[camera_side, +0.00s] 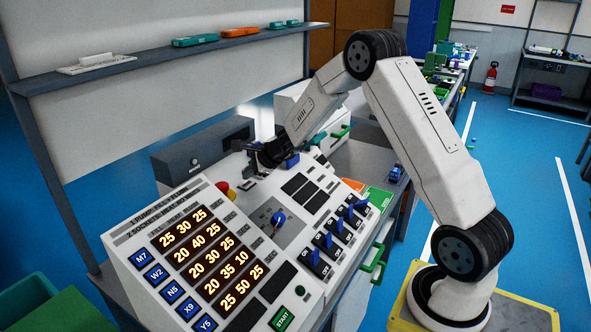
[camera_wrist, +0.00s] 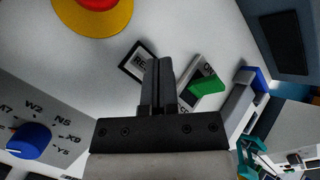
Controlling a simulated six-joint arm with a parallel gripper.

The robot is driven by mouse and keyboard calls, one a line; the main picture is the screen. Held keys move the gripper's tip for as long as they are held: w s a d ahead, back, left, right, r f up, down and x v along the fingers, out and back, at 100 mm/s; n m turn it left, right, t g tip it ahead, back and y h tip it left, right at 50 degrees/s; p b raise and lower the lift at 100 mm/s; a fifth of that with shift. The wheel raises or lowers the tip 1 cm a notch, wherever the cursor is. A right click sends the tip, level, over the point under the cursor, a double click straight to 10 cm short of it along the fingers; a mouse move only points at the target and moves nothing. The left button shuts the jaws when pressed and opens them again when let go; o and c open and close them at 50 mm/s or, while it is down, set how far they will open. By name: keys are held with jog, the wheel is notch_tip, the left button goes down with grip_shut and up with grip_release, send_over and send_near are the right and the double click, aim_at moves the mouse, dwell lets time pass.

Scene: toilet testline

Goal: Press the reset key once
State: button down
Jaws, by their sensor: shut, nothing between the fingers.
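The reset key (camera_wrist: 134,60) is a dark-framed key with a light face in the wrist view. Only the letters "RE" show; my gripper (camera_wrist: 158,66) covers the rest. My gripper is shut with nothing between its fingers. Its fingertips overlap the key's right side in the picture; I cannot tell whether they touch it. In the side view my gripper (camera_side: 258,165) is low over the back of the sloped white console (camera_side: 128,222), and I cannot make out the reset key clearly there.
A red mushroom button on a yellow ring (camera_wrist: 106,22) sits up-left of the reset key. A blue selector knob (camera_wrist: 29,141) is at lower left. Blue switches (camera_side: 316,257) line the console's right side.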

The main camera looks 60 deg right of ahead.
aim_at(250, 184)
jog(key=shift+f, duration=0.8)
dwell(1.4)
jog(key=shift+r, duration=0.1)
dwell(0.4)
jog(key=shift+r, duration=0.7)
jog(key=shift+r, duration=2.5)
jog(key=s+a+n, duration=0.2)
jog(key=s+a+n+g, duration=0.1)
jog(key=s+a+n, duration=0.1)
jog(key=a, duration=0.1)
jog(key=s+a+n+g, duration=0.1)
jog(key=s+a+n, duration=0.1)
jog(key=shift+s+a+f+n, duration=0.3)
jog(key=shift+f, duration=0.05)
jog(key=s+a+f+n+g+h, duration=0.1)
jog(key=s+a+n, duration=0.3)
jog(key=s+n, duration=0.5)
jog(key=s+a+f+n+g+h, duration=0.1)
jog(key=s+a+n+g, duration=0.2)
jog(key=s+n, duration=0.6)
jog(key=s+a, duration=0.1)
jog(key=s, duration=0.2)
jog(key=shift+a+f, duration=0.15)
jog(key=shift+a, duration=0.25)
